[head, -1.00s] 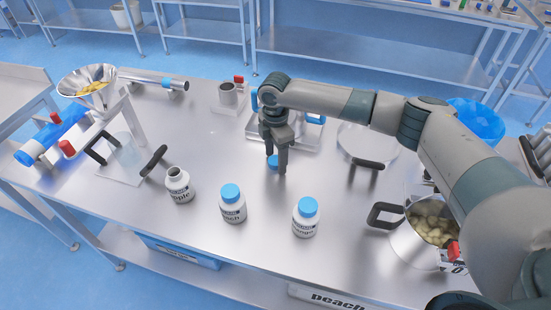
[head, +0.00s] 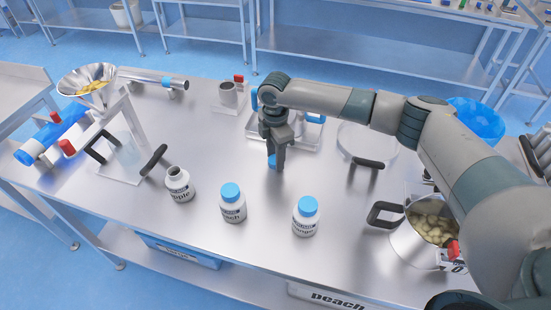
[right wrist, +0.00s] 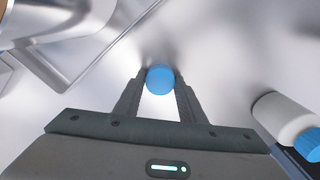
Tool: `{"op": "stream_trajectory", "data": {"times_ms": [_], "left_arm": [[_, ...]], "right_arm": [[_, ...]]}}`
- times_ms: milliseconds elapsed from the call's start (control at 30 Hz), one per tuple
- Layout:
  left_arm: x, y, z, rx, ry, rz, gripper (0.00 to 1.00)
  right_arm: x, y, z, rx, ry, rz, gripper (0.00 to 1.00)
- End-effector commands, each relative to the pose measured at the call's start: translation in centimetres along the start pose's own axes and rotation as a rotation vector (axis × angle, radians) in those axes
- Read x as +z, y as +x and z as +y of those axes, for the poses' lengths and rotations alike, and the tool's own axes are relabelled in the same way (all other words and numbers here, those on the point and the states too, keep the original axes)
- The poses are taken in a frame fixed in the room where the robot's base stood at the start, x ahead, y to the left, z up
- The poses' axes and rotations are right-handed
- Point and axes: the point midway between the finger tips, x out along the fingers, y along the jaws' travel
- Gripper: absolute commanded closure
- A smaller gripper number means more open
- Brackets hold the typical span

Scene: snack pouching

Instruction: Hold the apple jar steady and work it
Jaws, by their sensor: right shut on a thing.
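The apple jar (head: 179,185) stands upright on the steel table at left centre, white and without a lid, its dark mouth showing. My right gripper (head: 275,161) points down over the table, to the right of the apple jar and apart from it. It is shut on a blue cap (head: 272,161); in the right wrist view the round blue cap (right wrist: 160,79) sits between the two fingertips. My left gripper is not in view.
Two white jars with blue caps, the peach jar (head: 232,204) and another jar (head: 306,217), stand right of the apple jar. A funnel stand (head: 88,84) is at left. A pot of pale pieces (head: 408,243) is at right.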

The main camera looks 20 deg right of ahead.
Motion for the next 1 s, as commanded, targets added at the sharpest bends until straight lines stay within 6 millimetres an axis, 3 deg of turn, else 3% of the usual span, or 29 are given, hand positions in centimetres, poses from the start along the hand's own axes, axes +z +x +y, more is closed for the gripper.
{"op": "stream_trajectory", "data": {"times_ms": [267, 467, 1000], "left_arm": [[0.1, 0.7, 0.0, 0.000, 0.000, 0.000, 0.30], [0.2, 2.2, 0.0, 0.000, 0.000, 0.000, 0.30], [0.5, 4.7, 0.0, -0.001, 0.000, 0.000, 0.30]], "right_arm": [[0.0, -1.1, 0.1, 0.003, 0.001, 0.001, 0.84], [0.0, -3.9, 0.1, 0.005, -0.001, 0.001, 0.84], [4.8, -9.4, -8.1, 0.002, 0.000, -0.001, 0.84]]}}
